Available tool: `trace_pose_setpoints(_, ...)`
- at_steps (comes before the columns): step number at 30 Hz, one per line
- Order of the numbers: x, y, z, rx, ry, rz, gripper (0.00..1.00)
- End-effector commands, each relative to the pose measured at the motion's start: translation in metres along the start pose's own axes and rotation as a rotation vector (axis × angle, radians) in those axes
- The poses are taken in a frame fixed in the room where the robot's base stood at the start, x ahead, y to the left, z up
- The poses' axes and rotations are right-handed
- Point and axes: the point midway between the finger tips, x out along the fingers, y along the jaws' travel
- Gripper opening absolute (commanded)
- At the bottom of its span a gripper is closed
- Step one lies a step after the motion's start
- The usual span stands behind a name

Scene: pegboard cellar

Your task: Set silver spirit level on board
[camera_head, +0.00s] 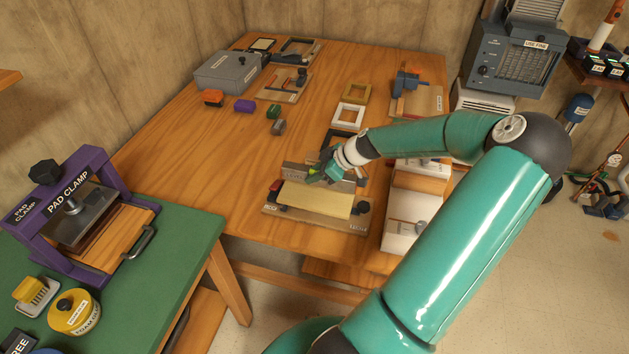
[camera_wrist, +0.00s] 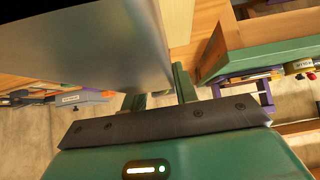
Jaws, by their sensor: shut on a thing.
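My gripper (camera_head: 320,175) is low over the near part of the wooden table, shut on a long silver-grey bar, the silver spirit level (camera_head: 294,170). The gripper hides part of it. In the wrist view the level's broad silver face (camera_wrist: 85,45) fills the upper left, beside my gripper's fingers (camera_wrist: 160,97). A brown board (camera_head: 285,221) lies flat below and carries a pale yellow strip (camera_head: 315,199) with dark blocks near its ends. The level shows just behind the strip; I cannot tell whether it touches the board.
A white-and-wood unit (camera_head: 397,228) stands close right of the board. Small frames (camera_head: 348,116), coloured blocks and a grey box (camera_head: 227,73) stand farther back. A green bench (camera_head: 150,270) with a purple pad clamp (camera_head: 90,164) is at left. The table's left middle is clear.

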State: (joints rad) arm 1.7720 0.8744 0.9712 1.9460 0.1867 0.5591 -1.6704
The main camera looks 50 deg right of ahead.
Motion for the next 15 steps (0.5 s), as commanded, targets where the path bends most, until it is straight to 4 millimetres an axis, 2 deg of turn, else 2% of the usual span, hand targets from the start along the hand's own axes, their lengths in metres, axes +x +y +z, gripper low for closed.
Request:
trace_pose_setpoints(5, 0.013, 0.007, 0.004, 0.0, 0.0, -0.002, 0.02)
trace_pose_setpoints(10, 0.03, 0.006, 0.022, 0.002, 0.001, -0.003, 0.02)
trace_pose_setpoints(15, 0.032, 0.007, 0.025, 0.0, 0.0, 0.0, 0.02)
